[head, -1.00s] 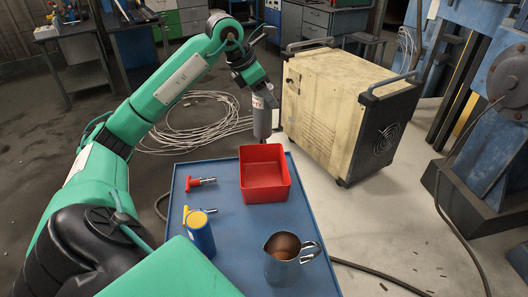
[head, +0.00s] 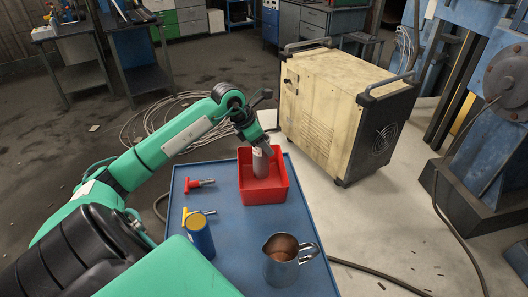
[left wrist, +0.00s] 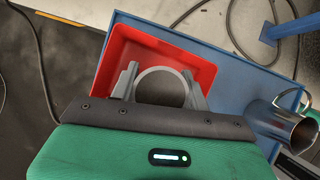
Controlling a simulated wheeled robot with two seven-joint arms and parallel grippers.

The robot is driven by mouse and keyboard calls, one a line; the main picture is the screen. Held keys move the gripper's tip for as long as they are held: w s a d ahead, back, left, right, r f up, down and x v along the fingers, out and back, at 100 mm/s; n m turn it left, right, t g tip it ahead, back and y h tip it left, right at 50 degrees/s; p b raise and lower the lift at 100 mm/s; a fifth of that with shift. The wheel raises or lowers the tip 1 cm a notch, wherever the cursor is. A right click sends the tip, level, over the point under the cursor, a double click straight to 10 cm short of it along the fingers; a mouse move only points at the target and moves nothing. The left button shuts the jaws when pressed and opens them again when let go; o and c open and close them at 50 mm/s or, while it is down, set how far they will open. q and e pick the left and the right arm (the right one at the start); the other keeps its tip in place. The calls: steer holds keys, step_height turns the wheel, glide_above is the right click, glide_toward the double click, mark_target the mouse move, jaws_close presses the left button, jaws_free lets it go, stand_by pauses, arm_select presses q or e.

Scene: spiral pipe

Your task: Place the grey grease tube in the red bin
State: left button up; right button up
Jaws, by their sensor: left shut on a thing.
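The grey grease tube (head: 261,163) is upright inside the red bin (head: 265,194) in the head view, toward the bin's far side. Whether its lower end touches the bin floor cannot be told. My left gripper (head: 258,147) is shut on the tube's upper part. In the left wrist view, my gripper's fingers (left wrist: 160,88) stand on both sides of the tube's round grey end, over the red bin (left wrist: 200,70). My right gripper is in neither view.
The bin stands on a blue table (head: 222,230). A red-handled tool (head: 199,184), a yellow-handled tool (head: 196,213), a blue can with a yellow top (head: 199,235) and a metal jug (head: 282,262) are near it. A beige machine (head: 335,108) stands behind.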

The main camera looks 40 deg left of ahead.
arm_select(q)
step_height(320, 180, down, 4)
steer(key=shift+r, duration=0.15)
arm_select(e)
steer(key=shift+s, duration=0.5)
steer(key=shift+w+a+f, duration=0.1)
arm_select(q)
steer(key=o, duration=1.2)
steer(key=shift+f, duration=0.2)
steer(key=shift+o, duration=0.2)
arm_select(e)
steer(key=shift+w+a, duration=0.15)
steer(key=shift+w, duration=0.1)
arm_select(q)
steer(key=shift+r, duration=0.15)
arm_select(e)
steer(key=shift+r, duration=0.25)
